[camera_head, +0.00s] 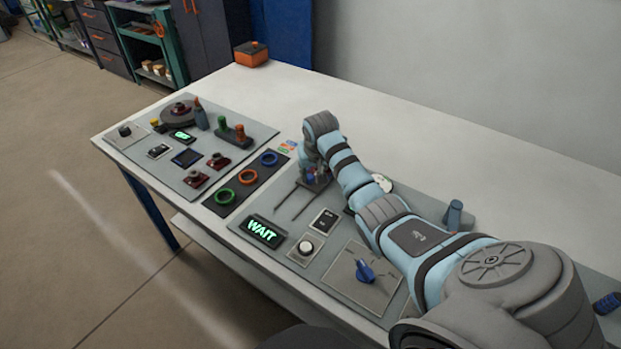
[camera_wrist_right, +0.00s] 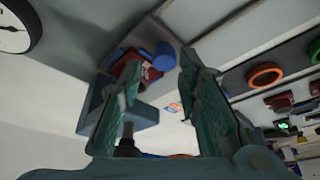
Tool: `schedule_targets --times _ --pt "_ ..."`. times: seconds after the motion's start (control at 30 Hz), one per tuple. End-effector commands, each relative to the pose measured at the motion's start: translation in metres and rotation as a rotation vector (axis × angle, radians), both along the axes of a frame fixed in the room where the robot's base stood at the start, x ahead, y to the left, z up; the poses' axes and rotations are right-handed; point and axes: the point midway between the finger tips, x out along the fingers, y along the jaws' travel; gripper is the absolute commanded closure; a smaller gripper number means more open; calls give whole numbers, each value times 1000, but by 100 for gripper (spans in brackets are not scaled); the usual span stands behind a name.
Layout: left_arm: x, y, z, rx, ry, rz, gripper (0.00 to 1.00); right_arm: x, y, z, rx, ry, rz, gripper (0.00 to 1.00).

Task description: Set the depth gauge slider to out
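The slider's two dark rails (camera_head: 286,196) run along the near panel in the head view. My right gripper (camera_head: 314,178) is at their far end, and the arm and gripper hide part of the mechanism there. In the right wrist view my right gripper (camera_wrist_right: 162,62) has its two green fingers apart. A blue round knob (camera_wrist_right: 165,57) and a red part (camera_wrist_right: 127,67) on a grey-blue block show between and beyond the fingertips. I cannot tell whether the fingers touch them. No label for the slider's position is readable. My left gripper is not in view.
A lit WAIT display (camera_head: 263,232), a white button (camera_head: 306,247) and a blue rotary knob (camera_head: 365,271) sit nearer on the panel. Green, orange and blue rings (camera_head: 247,176) lie to the left. A round dial (camera_wrist_right: 14,27) is close to the gripper.

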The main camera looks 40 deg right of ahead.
Motion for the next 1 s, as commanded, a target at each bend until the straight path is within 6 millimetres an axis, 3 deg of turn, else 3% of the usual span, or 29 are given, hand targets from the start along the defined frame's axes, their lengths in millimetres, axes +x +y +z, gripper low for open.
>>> schedule_targets --times 0.03,0.2,0.5,0.53,0.7,1.0 --pt "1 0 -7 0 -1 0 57 3 -1 -13 1 1 1 69" --pt "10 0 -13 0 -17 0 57 11 -4 -29 0 0 2 69" --pt "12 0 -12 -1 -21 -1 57 13 -4 -31 -1 -1 5 69" --pt "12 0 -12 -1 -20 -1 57 13 -4 -31 -1 -1 5 71" --pt "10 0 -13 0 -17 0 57 13 -4 -31 -1 -1 5 98" --pt "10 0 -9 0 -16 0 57 13 -1 -30 0 -1 6 100"
